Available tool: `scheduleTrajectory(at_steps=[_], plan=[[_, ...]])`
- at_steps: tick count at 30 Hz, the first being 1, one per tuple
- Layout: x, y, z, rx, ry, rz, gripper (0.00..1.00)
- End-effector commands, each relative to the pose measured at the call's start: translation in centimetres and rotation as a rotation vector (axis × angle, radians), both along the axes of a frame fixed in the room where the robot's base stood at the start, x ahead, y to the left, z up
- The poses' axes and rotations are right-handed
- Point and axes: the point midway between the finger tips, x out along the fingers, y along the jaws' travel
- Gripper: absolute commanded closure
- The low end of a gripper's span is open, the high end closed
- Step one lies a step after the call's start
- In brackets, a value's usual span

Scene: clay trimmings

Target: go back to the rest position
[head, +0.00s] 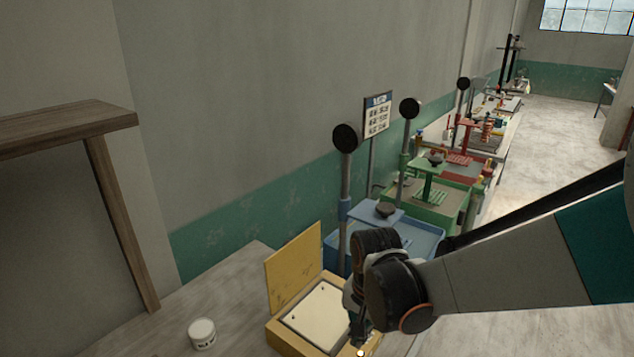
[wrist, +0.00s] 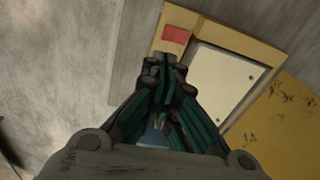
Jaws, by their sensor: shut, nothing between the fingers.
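My gripper (wrist: 165,75) points down in the wrist view with its fingers together and nothing between them. It hangs over the edge of an open yellow box (wrist: 187,22). In the head view my gripper is mostly hidden behind my wrist, beside the right side of the yellow box (head: 277,333). The box holds a white panel (head: 321,312), which also shows in the wrist view (wrist: 225,85). Its yellow lid (head: 293,266) stands raised at the back. How high my gripper is above the box is hard to tell.
A white jar (head: 202,333) stands on the grey table (head: 225,290), left of the box. A blue stand (head: 425,240) with a tall lever is close behind my arm. Green and red stands (head: 455,200) follow further back. A wooden frame (head: 120,225) is at left.

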Motion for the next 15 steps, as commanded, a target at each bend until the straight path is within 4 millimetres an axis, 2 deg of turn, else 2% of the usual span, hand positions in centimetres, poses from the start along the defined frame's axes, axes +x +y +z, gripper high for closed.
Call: scheduleTrajectory(at_steps=[1,6,15], plan=[[-0.6,-1.0,0.7,0.002,-0.026,0.022,1.0],[-2.0,-2.9,2.9,-0.001,-0.116,0.117,1.0],[-5.4,-6.1,5.5,-0.043,-0.279,0.28,1.0]])
